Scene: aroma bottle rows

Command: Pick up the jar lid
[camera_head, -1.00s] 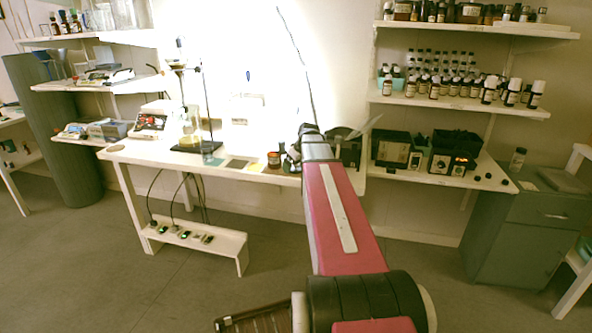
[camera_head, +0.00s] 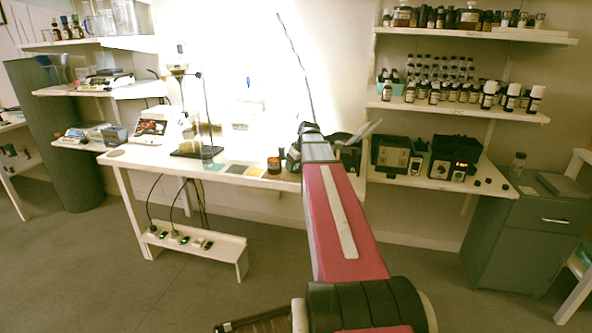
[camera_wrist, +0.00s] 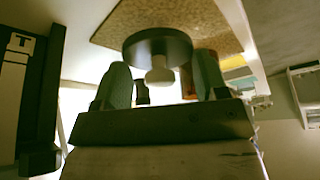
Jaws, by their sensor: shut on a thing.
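The jar lid (camera_wrist: 157,43) is a dark round disc with a pale knob, seen in the wrist view just beyond my fingertips. My gripper (camera_wrist: 163,82) has its two grey-green fingers on either side of the knob and is shut on the lid. The exact contact is hard to see. In the head view my gripper (camera_head: 308,130) is at the end of the red arm, over the white bench's right part; the lid cannot be made out there. A small dark jar (camera_head: 274,163) stands on the bench just left of my gripper.
In the wrist view, a tan speckled board (camera_wrist: 200,18) lies behind the lid. On the white bench (camera_head: 135,157), flat coloured squares (camera_head: 255,171) and a glass stand (camera_head: 195,150) are to the left. Black devices (camera_head: 391,154) stand on the right shelf.

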